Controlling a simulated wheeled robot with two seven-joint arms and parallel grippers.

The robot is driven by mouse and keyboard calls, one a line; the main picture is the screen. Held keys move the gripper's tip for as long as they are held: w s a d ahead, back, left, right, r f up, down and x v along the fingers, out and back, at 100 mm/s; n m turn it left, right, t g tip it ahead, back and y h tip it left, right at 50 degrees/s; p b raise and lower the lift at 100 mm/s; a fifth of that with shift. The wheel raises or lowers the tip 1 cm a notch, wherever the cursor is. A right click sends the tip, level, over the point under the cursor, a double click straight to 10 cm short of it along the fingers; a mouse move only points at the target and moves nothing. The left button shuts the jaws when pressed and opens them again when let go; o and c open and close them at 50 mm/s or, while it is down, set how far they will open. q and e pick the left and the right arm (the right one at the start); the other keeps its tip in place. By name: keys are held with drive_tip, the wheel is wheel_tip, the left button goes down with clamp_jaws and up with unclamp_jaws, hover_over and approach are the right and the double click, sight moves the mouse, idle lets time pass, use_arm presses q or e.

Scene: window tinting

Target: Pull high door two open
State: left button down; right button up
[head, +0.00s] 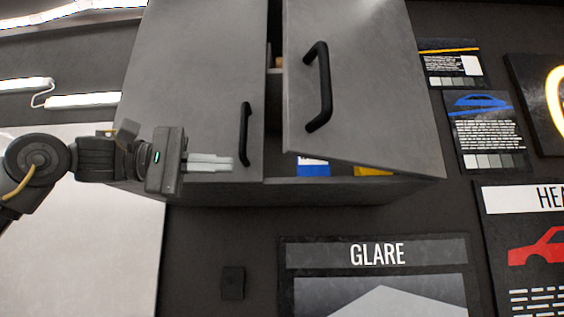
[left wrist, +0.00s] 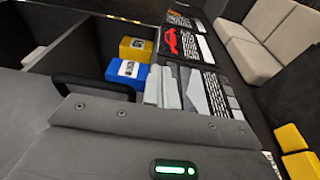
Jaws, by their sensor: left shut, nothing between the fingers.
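A grey high cabinet (head: 290,190) hangs on the wall in the head view. Its right door (head: 375,75) is swung partly open toward me and has a black bar handle (head: 319,87). Its left door (head: 195,75) looks shut or nearly shut, with a black handle (head: 246,134) near its right edge. I cannot tell which is door two. My left gripper (head: 232,163) is shut and empty in front of the left door's lower part, its fingertips just left of that handle. In the left wrist view, the fingers (left wrist: 163,86) are together, beside a black handle (left wrist: 92,85). My right gripper is not in view.
Inside the cabinet stand a blue box (head: 313,167) and a yellow box (head: 373,171); both show in the left wrist view, blue (left wrist: 127,74) and yellow (left wrist: 136,49). Posters (head: 485,115) hang on the right wall. A GLARE board (head: 375,253) is below the cabinet.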

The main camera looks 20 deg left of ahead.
use_arm(q)
drive_tip(key=w+d+p, duration=0.1)
drive_tip(key=d+p, duration=0.1)
drive_tip(key=d, duration=0.9)
drive_tip(key=shift+w+d+p, duration=0.2)
drive_tip(key=shift+d+p, duration=0.1)
drive_tip(key=shift+p, duration=0.05)
drive_tip(key=shift+w, duration=0.15)
